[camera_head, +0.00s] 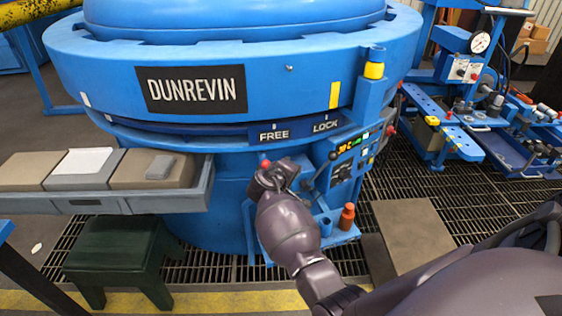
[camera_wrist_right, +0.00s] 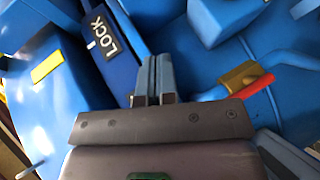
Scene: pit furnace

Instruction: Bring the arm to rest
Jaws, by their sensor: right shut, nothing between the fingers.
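My right arm reaches in from the lower right of the head view. Its gripper (camera_head: 272,172) is at the front of the blue furnace (camera_head: 100,50), below the FREE label and left of the control panel (camera_head: 348,160). In the right wrist view the two fingers (camera_wrist_right: 155,78) are together with nothing between them. The LOCK label (camera_wrist_right: 105,38) is just left of the fingertips there. A red piece with a brass-coloured part (camera_wrist_right: 268,82) is to their right. My left gripper is not in view.
A grey tray (camera_head: 110,203) with blocks juts out at the left, above a dark green stool (camera_head: 115,260). An orange bottle (camera_head: 347,216) stands on a blue shelf right of my forearm. A blue workbench (camera_head: 450,130) is at the right. Floor grating is open between.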

